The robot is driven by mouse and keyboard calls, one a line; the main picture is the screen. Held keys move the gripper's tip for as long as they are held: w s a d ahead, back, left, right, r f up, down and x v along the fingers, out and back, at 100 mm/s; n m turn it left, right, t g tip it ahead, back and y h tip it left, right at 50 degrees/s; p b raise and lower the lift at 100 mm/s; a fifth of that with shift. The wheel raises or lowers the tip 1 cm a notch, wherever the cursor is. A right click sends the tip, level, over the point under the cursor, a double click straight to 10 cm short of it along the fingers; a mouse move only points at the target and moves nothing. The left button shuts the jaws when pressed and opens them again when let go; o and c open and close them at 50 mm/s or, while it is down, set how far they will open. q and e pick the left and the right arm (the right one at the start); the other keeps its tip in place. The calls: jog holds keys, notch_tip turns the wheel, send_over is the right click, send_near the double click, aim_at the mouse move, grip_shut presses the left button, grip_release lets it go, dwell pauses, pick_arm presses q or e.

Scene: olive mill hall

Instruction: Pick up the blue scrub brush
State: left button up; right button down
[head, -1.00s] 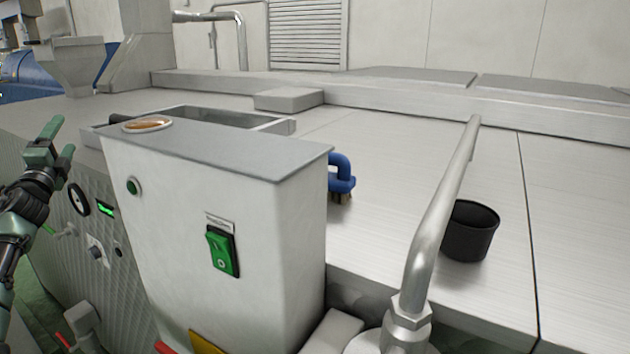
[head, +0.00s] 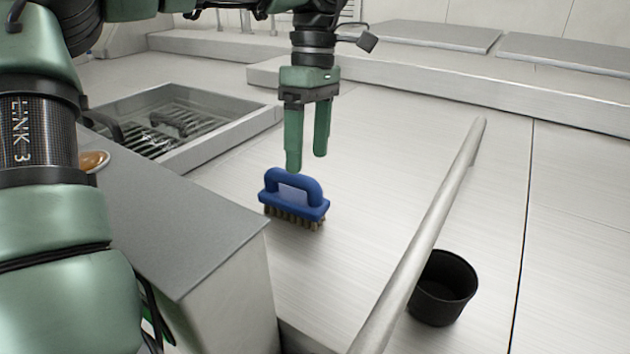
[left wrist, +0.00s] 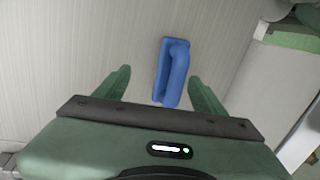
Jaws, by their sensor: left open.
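The blue scrub brush (head: 293,195) stands bristles down on the metal worktop, its arched handle on top. My left gripper (head: 307,160) hangs above it, pointing down, open and empty, with its fingertips a little above and apart from the handle. In the left wrist view the brush (left wrist: 171,72) lies between the two open fingers of the left gripper (left wrist: 160,85), slightly tilted in the picture. My right gripper is in neither view.
A grey-topped cabinet (head: 185,230) stands left of the brush with a small dish (head: 92,160) on it. A sunken basin (head: 215,130) lies behind. A slanted metal pipe (head: 425,230) and a black cup (head: 443,288) are to the right. Worktop around the brush is clear.

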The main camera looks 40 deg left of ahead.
aim_at(296, 195)
pick_arm(q)
jog(key=shift+s+a+f+p, duration=0.2)
jog(key=shift+s+f+p, duration=0.25)
jog(key=shift+s+f, duration=0.6)
jog(key=shift+s+f+g+p, duration=0.15)
jog(key=shift+f+g+p, duration=0.1)
jog(key=shift+g+p, duration=0.05)
jog(key=p+x, duration=0.2)
jog(key=x, duration=0.1)
jog(key=shift+d+f, duration=0.1)
jog(key=shift+f, duration=0.25)
jog(key=shift+s+f, duration=0.2)
jog(key=shift+f, duration=0.35)
grip_shut()
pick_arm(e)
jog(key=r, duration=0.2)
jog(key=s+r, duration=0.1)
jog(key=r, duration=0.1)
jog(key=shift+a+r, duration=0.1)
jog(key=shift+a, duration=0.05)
pick_arm(q)
jog(key=shift+w+r, duration=0.1)
